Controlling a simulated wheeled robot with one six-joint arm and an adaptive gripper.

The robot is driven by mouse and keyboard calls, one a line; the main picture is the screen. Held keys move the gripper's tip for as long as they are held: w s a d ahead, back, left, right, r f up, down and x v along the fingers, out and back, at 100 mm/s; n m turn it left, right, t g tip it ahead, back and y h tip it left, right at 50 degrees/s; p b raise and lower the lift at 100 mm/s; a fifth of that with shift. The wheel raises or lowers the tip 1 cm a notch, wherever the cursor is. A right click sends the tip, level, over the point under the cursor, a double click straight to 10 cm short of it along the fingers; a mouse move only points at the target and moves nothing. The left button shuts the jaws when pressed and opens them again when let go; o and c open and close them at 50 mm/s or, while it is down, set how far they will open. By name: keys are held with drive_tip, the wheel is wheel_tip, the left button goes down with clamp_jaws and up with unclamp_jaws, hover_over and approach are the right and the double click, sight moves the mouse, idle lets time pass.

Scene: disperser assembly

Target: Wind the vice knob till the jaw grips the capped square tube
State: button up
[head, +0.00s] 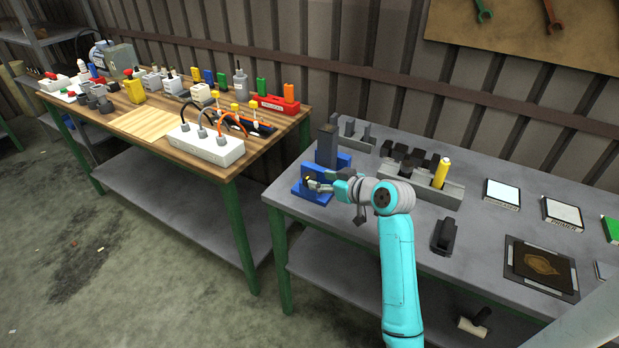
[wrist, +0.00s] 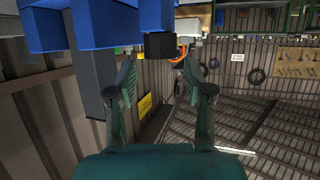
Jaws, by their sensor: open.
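The blue vice (head: 312,195) stands at the left front edge of the grey table, and its blue body (wrist: 110,25) fills the upper left of the wrist view. A dark grey square tube (head: 327,150) stands upright at the vice; it also shows in the wrist view (wrist: 88,80). I cannot make out its cap clearly. My gripper (head: 314,183) is at the vice's front; in the wrist view its fingers (wrist: 160,68) are spread. A black block, seemingly the vice knob (wrist: 160,45), appears between the fingertips, with visible gaps. Whether the jaw touches the tube is unclear.
Behind the vice is a grey holder (head: 352,138); to its right is a grey rack with a yellow cylinder (head: 441,172). A black object (head: 444,236) lies right of my arm. A wooden table (head: 140,126) with a white power strip (head: 206,146) stands left, across a gap.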

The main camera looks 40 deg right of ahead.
sight(314, 179)
drive_tip(key=shift+x, duration=3.1)
drive_tip(key=c, duration=0.9)
